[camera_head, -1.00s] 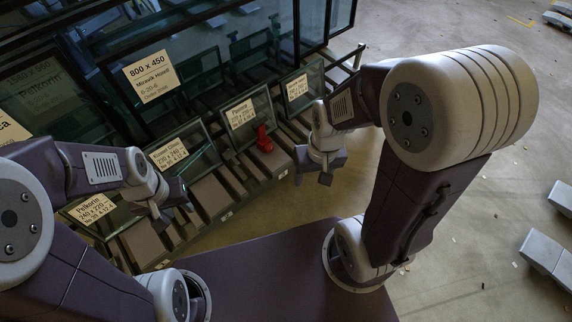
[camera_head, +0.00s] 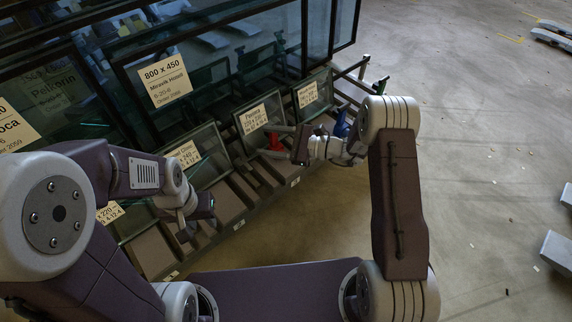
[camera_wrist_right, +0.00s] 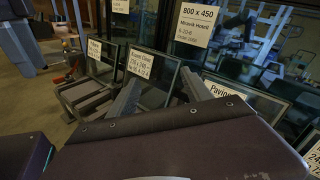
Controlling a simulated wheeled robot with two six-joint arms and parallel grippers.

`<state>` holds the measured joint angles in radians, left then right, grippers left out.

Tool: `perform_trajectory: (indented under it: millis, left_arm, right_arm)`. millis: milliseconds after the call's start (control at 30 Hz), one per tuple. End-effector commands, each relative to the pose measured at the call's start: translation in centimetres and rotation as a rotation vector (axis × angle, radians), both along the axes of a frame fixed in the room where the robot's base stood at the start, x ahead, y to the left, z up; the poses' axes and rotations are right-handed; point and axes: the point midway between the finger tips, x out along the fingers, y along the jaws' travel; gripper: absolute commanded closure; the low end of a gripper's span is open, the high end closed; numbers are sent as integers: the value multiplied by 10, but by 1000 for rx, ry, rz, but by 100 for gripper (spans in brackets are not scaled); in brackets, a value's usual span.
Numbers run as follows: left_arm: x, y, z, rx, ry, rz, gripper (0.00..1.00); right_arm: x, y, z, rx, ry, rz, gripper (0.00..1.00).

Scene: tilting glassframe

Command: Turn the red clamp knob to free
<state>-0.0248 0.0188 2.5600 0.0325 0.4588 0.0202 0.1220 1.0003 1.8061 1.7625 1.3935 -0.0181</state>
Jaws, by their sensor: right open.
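The red clamp knob (camera_head: 275,143) stands on the frame rack beside the small pane with a cream label, in the head view. My right gripper (camera_head: 284,142) is at the knob, its fingers pointing left and partly covering it. It is open; I cannot tell whether a finger touches the knob. In the right wrist view, its two dark fingers (camera_wrist_right: 160,88) stand apart, and I cannot make out the knob between them. My left gripper (camera_head: 197,218) hangs over the rack's near left part, with its fingers apart and nothing seen between them.
Several small glass panes with labels (camera_head: 254,119) stand along the rack. Large dark glass sheets (camera_head: 240,50) rise behind them. Open floor (camera_head: 480,150) lies to the right.

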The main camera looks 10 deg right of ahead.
Motion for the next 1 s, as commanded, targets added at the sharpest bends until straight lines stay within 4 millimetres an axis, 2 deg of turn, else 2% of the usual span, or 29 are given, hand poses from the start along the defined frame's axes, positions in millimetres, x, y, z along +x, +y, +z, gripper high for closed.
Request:
perform_trajectory:
  millis: [33,67,100,133,233,300,333,433,567,633,900,1000]
  left_arm:
    - [0,0,-22,0,0,0,64]
    - [0,0,-28,0,0,0,64]
    - [0,0,-35,0,0,0,64]
    - [0,0,-40,0,0,0,64]
    - [0,0,-53,0,0,0,64]
    - [0,0,-57,0,0,0,64]
    - [0,0,-58,0,0,0,64]
    - [0,0,-59,0,0,0,64]
    - [0,0,-59,0,0,0,64]
    - [0,0,-66,0,0,0,64]
    - [0,0,-107,0,0,0,64]
    - [0,0,-116,0,0,0,64]
  right_arm:
    - [23,-19,-49,85,42,-116,42]
    - [35,-31,-70,132,57,-188,42]
    - [46,-48,-99,182,81,-275,42]
    - [51,-60,-120,212,97,-333,42]
    - [52,-91,-186,270,155,-481,42]
    - [47,-104,-217,289,186,-544,42]
    - [45,-108,-226,294,196,-562,42]
    - [40,-114,-241,300,213,-594,42]
    - [41,-114,-242,301,215,-596,42]
    - [46,-109,-244,300,212,-594,42]
    - [90,-76,-248,299,212,-589,42]
    - [103,-67,-246,299,214,-591,42]
